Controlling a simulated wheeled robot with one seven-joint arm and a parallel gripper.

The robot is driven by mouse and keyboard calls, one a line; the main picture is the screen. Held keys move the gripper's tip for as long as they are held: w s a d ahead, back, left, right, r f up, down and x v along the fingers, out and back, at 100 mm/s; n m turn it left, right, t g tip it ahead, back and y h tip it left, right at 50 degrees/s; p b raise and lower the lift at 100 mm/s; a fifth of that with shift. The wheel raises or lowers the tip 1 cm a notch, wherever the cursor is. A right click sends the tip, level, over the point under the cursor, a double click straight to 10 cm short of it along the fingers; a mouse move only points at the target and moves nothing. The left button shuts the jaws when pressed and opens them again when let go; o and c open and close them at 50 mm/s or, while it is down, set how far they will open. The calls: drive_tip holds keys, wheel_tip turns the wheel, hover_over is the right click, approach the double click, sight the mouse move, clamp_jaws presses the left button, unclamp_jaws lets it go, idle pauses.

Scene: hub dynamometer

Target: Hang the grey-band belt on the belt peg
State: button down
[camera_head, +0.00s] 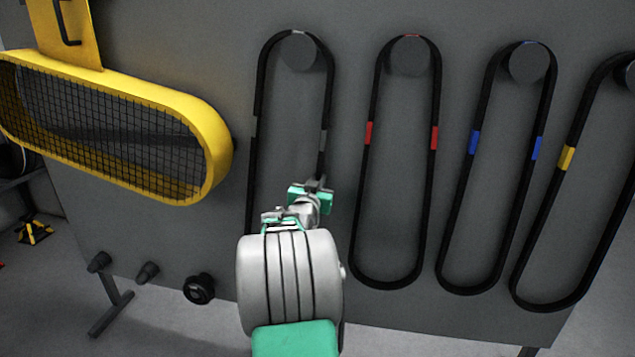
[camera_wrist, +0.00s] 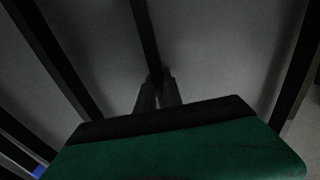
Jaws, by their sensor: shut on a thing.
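The grey-band belt (camera_head: 254,160) is a long black loop with grey bands on both strands. Its top passes over a round grey peg (camera_head: 299,52) on the panel. My gripper (camera_head: 320,183) is shut on its right strand, a little below the grey band. In the wrist view, the dark strand (camera_wrist: 146,38) runs down between the two fingertips of my gripper (camera_wrist: 158,88). The lower end of the loop is hidden behind my arm.
To the right hang belts with red bands (camera_head: 369,133), blue bands (camera_head: 474,142) and a yellow band (camera_head: 566,158), the red one close to my gripper. A yellow mesh guard (camera_head: 219,150) stands out at the left. Small knobs (camera_head: 199,289) stick out below it.

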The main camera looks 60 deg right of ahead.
drive_tip(key=c, duration=1.5)
unclamp_jaws()
drive_tip(key=shift+s+d+f, duration=0.1)
drive_tip(key=shift+s+f, duration=0.05)
drive_tip(key=shift+s, duration=0.05)
drive_tip(key=shift+o, duration=0.5)
drive_tip(key=shift+w, duration=0.25)
drive_tip(key=shift+s+f, duration=0.1)
drive_tip(key=o, duration=0.4)
drive_tip(key=shift+w+a+r+b, duration=0.2)
drive_tip(key=shift+w+r+b, duration=0.15)
drive_tip(key=shift+b, duration=0.1)
